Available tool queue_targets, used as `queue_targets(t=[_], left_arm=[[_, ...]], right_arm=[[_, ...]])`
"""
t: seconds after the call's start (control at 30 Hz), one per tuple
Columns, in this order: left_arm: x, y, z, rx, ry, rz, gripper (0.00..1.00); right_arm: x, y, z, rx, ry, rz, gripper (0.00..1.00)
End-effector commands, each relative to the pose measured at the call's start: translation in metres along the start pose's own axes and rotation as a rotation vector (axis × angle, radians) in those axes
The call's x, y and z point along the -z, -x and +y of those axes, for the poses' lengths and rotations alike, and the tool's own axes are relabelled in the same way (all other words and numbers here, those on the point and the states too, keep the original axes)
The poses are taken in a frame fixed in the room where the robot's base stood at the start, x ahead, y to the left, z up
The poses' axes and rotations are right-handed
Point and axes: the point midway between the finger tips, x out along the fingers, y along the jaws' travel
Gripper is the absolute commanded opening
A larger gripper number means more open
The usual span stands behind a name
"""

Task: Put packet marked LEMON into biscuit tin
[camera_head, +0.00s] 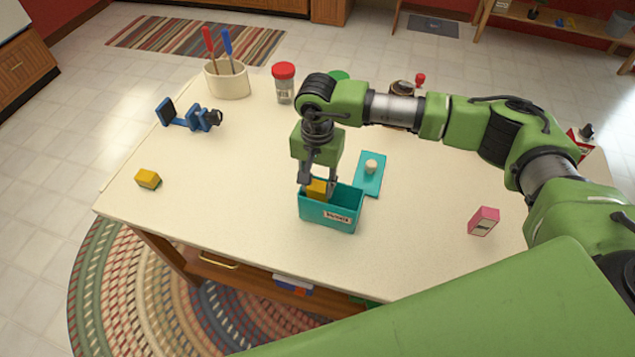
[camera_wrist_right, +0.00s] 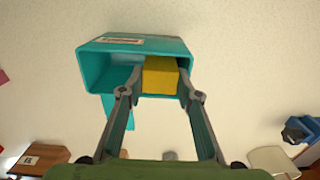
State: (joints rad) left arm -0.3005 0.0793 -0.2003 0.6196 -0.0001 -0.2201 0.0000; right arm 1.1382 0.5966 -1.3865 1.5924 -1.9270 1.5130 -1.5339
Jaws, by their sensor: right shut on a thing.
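The biscuit tin (camera_head: 345,216) is an open teal box with a white label on its front, near the middle of the table; it also shows in the wrist view (camera_wrist_right: 98,70). My right gripper (camera_head: 318,186) points down over it, shut on a yellow packet (camera_head: 317,188). In the wrist view the yellow packet (camera_wrist_right: 160,76) is between the fingertips at the tin's opening, towards one end. Whether it touches the tin's floor is hidden. No LEMON marking is readable on it. The teal lid (camera_head: 367,183) with a pale knob lies beside the tin. My left gripper is not in view.
Another yellow block (camera_head: 148,179) lies at the left and a pink packet (camera_head: 483,221) at the right. A blue clamp-like thing (camera_head: 188,115), a utensil pot (camera_head: 228,82) and a red-lidded jar (camera_head: 284,83) stand further back.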

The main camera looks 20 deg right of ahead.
Motion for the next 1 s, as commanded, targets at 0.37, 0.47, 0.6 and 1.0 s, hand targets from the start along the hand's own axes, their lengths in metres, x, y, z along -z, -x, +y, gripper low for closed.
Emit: queue_targets(t=[0.37,0.47,0.6,1.0], left_arm=[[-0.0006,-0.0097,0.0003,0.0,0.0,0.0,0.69],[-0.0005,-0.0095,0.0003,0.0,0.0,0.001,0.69],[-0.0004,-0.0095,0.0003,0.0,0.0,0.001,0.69],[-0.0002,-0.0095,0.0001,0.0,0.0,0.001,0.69]], right_arm=[[0.0002,-0.0095,0.0,0.0,0.0,0.0,0.42],[0.0001,-0.0095,0.0,0.0,0.0,0.0,0.51],[0.0,-0.0095,0.0,0.0,0.0,0.0,0.51],[-0.0001,-0.0097,0.0001,0.0,0.0,0.0,0.37]])
